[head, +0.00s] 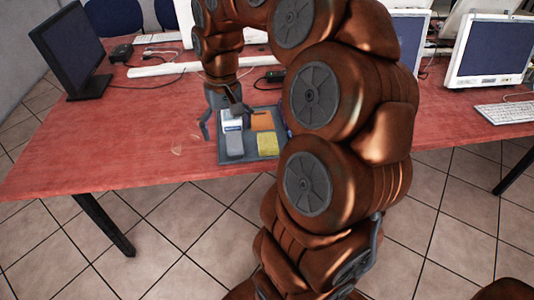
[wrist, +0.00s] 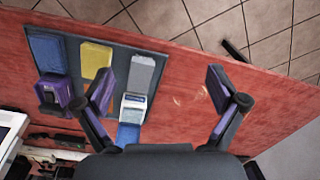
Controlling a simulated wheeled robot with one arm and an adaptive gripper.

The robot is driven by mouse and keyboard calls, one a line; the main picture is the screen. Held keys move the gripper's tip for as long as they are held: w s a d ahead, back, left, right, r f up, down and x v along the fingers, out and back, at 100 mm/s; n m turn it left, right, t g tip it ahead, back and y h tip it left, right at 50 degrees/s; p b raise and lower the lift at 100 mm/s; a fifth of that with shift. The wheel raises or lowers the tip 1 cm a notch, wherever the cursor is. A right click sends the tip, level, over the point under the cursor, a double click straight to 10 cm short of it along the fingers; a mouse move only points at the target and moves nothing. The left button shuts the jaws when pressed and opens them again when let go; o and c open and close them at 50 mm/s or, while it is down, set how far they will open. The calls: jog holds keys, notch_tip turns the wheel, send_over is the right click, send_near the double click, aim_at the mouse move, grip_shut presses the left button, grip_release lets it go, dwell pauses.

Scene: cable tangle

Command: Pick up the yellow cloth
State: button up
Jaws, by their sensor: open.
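The yellow cloth (head: 267,145) lies flat and folded on a dark tray (head: 250,156), near the tray's front edge. In the wrist view the yellow cloth (wrist: 95,58) lies between a blue cloth (wrist: 47,52) and a grey cloth (wrist: 143,72). My gripper (head: 226,120) is open above the tray's left part, around the white-labelled device, with no object held. In the wrist view my gripper (wrist: 160,82) has its fingers wide apart, and the yellow cloth lies outside them, beyond the left finger. That finger hides part of the tray.
A white-labelled device (head: 231,124) and an orange item (head: 262,121) lie on the tray. A purple item (wrist: 55,92) is beside my left finger in the wrist view. Monitors (head: 72,48) and a keyboard (head: 505,112) stand around.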

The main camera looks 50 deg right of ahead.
jog(key=w+d+f+m+b, duration=0.2)
jog(key=d+f, duration=0.2)
jog(key=d, duration=0.4)
jog(key=m+b, duration=0.2)
send_over(268, 141)
notch_tip(268, 141, down, 3)
jog(key=shift+w+f, duration=0.1)
jog(key=shift+f, duration=0.1)
jog(key=shift+d+f, duration=0.2)
jog(key=shift+f, duration=0.4)
jog(key=shift+a+f, duration=0.2)
jog(key=shift+f, duration=3.1)
jog(key=shift+c, duration=0.4)
jog(key=c, duration=1)
jog(key=shift+c, duration=0.3)
notch_tip(268, 141, up, 10)
